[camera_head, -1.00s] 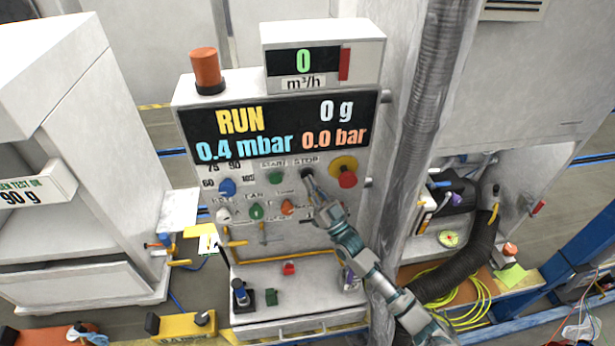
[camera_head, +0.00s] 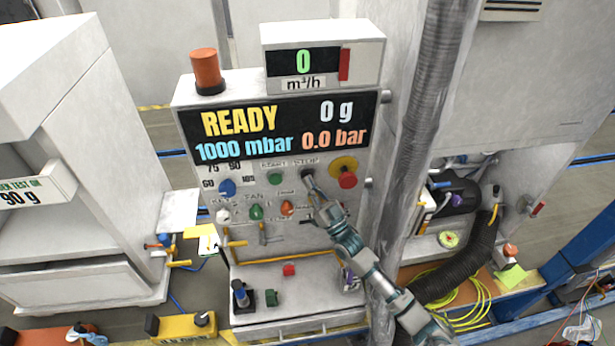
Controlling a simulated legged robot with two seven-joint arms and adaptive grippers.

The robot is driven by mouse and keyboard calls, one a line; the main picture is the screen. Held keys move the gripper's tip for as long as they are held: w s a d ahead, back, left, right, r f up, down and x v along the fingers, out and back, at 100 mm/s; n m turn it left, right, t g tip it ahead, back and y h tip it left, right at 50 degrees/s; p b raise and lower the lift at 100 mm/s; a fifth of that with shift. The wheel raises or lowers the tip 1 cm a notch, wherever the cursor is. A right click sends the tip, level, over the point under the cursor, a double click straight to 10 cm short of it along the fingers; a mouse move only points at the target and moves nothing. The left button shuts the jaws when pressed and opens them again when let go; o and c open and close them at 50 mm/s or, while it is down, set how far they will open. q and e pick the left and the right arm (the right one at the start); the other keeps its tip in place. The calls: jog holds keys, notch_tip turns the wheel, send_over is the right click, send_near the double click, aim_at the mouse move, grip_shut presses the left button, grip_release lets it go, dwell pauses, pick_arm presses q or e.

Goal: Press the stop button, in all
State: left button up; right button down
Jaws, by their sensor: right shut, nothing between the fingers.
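The control panel (camera_head: 258,228) stands upright in front of me. Its display (camera_head: 280,128) reads READY, 0 g, 1000 mbar and 0.0 bar. The dark stop button (camera_head: 307,173) sits below the STOP label, right of the green start button (camera_head: 275,179). My right gripper (camera_head: 309,182) is shut and empty, its tip at the lower edge of the stop button. I cannot tell whether it touches the button. My left gripper is not in view.
A red mushroom button on a yellow base (camera_head: 346,174) is close on the right. A blue knob (camera_head: 227,187), a green knob (camera_head: 256,212) and an orange knob (camera_head: 287,208) are nearby. A grey hose (camera_head: 424,110) runs vertically right of the panel.

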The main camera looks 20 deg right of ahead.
jog(key=shift+s+a+p, duration=0.15)
jog(key=shift+s+p, duration=0.2)
jog(key=shift+s, duration=0.35)
jog(key=s+p, duration=0.1)
jog(key=s, duration=0.1)
jog(key=s+a+p, duration=0.1)
jog(key=s, duration=0.1)
jog(key=shift+s+a+p, duration=0.1)
jog(key=shift+s+p, duration=0.3)
dwell(0.6)
